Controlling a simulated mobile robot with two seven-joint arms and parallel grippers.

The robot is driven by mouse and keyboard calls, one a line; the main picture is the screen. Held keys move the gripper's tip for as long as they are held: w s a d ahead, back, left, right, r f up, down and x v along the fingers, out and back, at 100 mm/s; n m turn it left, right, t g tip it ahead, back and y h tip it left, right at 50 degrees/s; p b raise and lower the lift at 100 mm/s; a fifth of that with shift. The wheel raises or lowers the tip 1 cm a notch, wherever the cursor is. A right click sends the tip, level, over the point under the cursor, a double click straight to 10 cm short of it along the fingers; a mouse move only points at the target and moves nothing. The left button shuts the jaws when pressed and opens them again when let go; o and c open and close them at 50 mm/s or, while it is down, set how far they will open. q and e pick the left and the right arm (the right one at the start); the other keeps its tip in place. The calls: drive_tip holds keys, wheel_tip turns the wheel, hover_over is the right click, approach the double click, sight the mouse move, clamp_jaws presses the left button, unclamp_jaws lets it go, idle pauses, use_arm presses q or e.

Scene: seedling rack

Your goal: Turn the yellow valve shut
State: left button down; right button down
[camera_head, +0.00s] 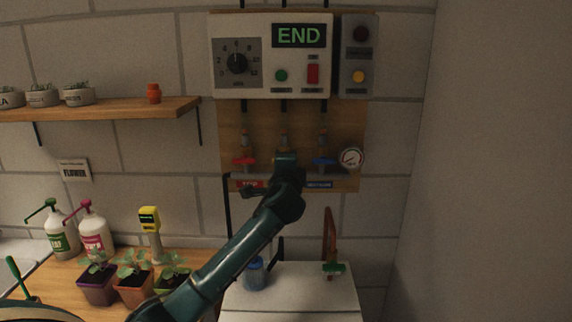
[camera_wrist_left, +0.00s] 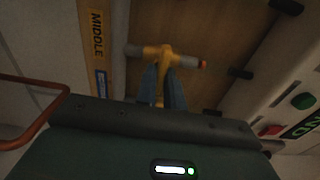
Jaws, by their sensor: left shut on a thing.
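The yellow valve (camera_wrist_left: 165,54) shows in the left wrist view, set on a grey pipe with an orange-red tip. Its yellow handle runs down between the two fingers of my left gripper (camera_wrist_left: 162,88), which is shut on it. In the head view my left gripper (camera_head: 286,160) reaches up to the middle of the wooden valve panel (camera_head: 262,120) and hides the yellow valve. A red valve (camera_head: 244,161) is to its left and a blue valve (camera_head: 323,161) to its right. My right gripper is in neither view.
A round gauge (camera_head: 351,158) sits right of the blue valve. A control box (camera_head: 262,92) reading END is above. A yellow MIDDLE label (camera_wrist_left: 97,35) is near the valve. A shelf (camera_head: 130,108) is on the left. Potted seedlings (camera_head: 134,287) and a white cabinet (camera_head: 310,285) stand below.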

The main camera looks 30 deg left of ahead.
use_arm(q)
drive_tip(key=c, duration=1.5)
unclamp_jaws()
drive_tip(key=b+v, duration=0.2)
drive_tip(key=v, duration=1.1)
drive_tip(key=shift+s, duration=0.1)
